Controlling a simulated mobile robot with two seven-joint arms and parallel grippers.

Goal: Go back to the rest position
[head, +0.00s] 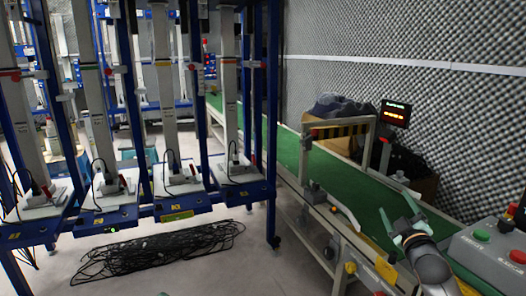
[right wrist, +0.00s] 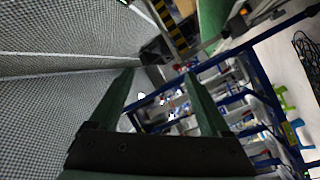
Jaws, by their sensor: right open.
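My right gripper (head: 398,216) is at the lower right of the head view, over the near part of the green conveyor belt (head: 345,187). Its two green fingers stand apart with nothing between them. In the right wrist view the same open fingers of my right gripper (right wrist: 160,95) point toward the foam wall and the blue racks, and the space between them is empty. My left gripper is not in the head view.
Blue racks (head: 203,195) with tall grey units fill the left. A black cable heap (head: 160,252) lies on the floor before them. A button box (head: 490,250) stands right of my right gripper. A grey foam wall (head: 440,110) closes the right side.

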